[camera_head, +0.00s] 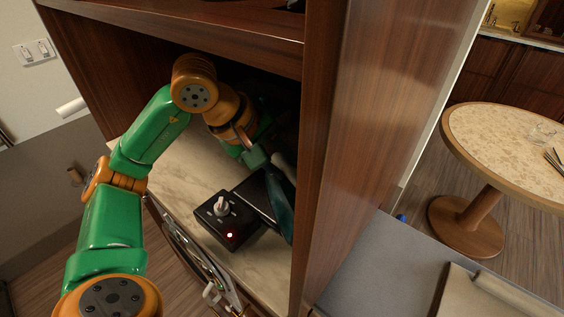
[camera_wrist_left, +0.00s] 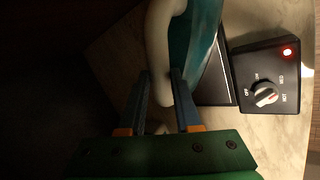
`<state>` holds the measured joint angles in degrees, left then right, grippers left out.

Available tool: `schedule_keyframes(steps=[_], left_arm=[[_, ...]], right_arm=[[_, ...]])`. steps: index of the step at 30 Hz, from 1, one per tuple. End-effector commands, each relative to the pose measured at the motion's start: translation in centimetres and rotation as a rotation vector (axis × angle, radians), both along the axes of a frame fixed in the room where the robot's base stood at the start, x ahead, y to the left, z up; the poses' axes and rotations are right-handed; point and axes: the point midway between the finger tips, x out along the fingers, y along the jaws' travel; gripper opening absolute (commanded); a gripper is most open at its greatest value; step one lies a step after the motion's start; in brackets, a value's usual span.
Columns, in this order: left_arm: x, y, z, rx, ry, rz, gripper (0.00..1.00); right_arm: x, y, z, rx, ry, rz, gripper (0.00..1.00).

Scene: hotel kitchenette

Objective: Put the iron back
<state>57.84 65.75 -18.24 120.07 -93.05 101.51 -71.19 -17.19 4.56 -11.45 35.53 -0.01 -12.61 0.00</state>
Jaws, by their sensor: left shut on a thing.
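The iron (camera_head: 281,203) is teal with a pale grey handle, inside the wooden cabinet niche. Its teal body (camera_wrist_left: 205,50) and pale handle (camera_wrist_left: 160,45) also show in the left wrist view. My left gripper (camera_head: 262,158) reaches into the niche and is shut on the handle; its fingers (camera_wrist_left: 163,90) lie either side of it in the wrist view. A black base with a dial and a lit red light (camera_head: 228,222) sits on the marble counter, its dark flat plate (camera_wrist_left: 217,88) beside the iron. I cannot tell whether the iron touches the plate. My right gripper is not in view.
The niche's wooden side panel (camera_head: 352,130) stands close right of the iron, and a wooden shelf (camera_head: 200,28) runs above my arm. The marble counter (camera_head: 176,182) is clear left of the base. A round table (camera_head: 495,140) stands far right.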

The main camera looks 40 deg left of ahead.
Motion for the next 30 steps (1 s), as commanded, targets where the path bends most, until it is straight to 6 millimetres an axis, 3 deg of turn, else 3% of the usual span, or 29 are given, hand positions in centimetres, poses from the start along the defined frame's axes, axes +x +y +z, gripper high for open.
schedule_keyframes(steps=[12,13,16,30], left_arm=[[0.06,0.00,-0.47,-0.001,-0.004,0.001,0.00],[0.02,0.00,-0.57,0.000,0.000,0.000,0.35],[0.02,0.00,-0.47,0.000,0.000,0.000,0.62],[0.02,0.00,-0.01,0.000,0.000,-0.001,0.62]], right_arm=[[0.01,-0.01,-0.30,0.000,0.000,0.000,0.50],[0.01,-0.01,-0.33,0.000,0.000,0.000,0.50],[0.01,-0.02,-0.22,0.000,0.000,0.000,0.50],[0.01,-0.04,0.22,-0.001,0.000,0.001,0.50]])
